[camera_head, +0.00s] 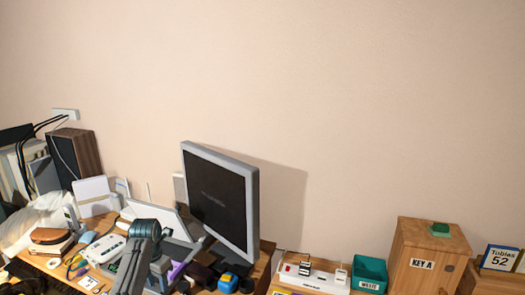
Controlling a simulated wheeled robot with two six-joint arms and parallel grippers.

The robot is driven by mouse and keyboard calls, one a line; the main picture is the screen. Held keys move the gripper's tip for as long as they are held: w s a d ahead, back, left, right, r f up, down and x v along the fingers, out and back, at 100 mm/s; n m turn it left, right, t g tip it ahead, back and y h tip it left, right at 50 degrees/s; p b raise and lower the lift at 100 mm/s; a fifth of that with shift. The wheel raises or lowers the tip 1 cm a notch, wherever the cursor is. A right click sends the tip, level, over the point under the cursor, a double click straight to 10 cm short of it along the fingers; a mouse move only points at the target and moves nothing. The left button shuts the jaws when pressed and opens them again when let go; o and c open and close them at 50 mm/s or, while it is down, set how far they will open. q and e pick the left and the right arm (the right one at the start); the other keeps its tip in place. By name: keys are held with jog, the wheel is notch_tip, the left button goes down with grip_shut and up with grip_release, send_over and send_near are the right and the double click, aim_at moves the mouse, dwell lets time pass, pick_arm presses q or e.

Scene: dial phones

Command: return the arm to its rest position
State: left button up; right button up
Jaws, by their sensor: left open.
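My left arm (136,262) rises from the bottom edge, left of the middle, with a dark rounded joint at its top. My left gripper (160,264) is small and partly hidden among the desk things beside the arm. It is open, and I see nothing held in it. A white phone-like device with buttons (104,248) lies on the desk just left of the arm. My right arm and gripper are not in view.
A monitor (222,203) stands right of my arm. Grey trays and small items crowd the desk around it. A speaker (75,156) stands at left. At right are a power strip (309,277), a teal bin (369,273) and a wooden KEY A box (428,258).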

pick_arm(q)
jog(key=s+d+f+m+t+y, duration=0.1)
jog(key=s+f+m, duration=0.5)
jog(key=s+m, duration=0.3)
jog(key=s+d+f+m+t, duration=0.1)
jog(key=s+f+m, duration=0.5)
jog(key=s, duration=0.4)
jog(key=s+d+r+m+t, duration=0.1)
jog(key=s+r+m, duration=0.2)
jog(key=s+m, duration=0.75)
jog(key=s+d+r+m+t, duration=0.1)
jog(key=s+d+r+m, duration=0.15)
jog(key=s+m, duration=0.75)
jog(key=s+a+f+n+g+b, duration=0.1)
jog(key=a+f+n, duration=0.1)
jog(key=f, duration=1.3)
jog(key=s+a+f+n+g+b, duration=0.1)
jog(key=s+f+n, duration=0.1)
jog(key=f, duration=1.3)
jog(key=s+a+f+g, duration=0.1)
jog(key=s+f, duration=1.8)
jog(key=f, duration=0.2)
jog(key=shift+a+f+b, duration=0.3)
jog(key=shift+b, duration=0.15)
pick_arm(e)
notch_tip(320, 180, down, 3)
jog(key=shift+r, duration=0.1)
